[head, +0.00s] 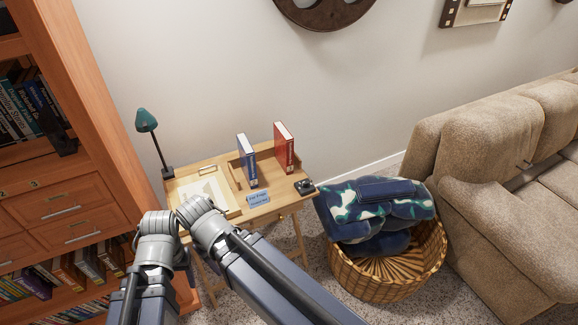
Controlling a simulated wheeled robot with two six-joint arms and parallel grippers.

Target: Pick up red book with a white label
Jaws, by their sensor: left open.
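The red book (284,146) stands upright at the back right of a small wooden desk (262,212). Its spine has pale lettering and a small white label near the bottom. A blue book (247,160) with a white label stands upright to its left, with a gap between them. A folded grey arm of mine crosses the bottom of the view, its joint in front of the desk's left part. I cannot see fingers of either gripper. Nothing of mine touches the red book.
The desk also holds a green lamp (146,121), a paper tray (205,192), a small blue sign (257,197) and a small black object (305,186). A bookcase (92,110) stands left. A wicker basket (388,278) with blankets and a beige sofa (500,190) stand right.

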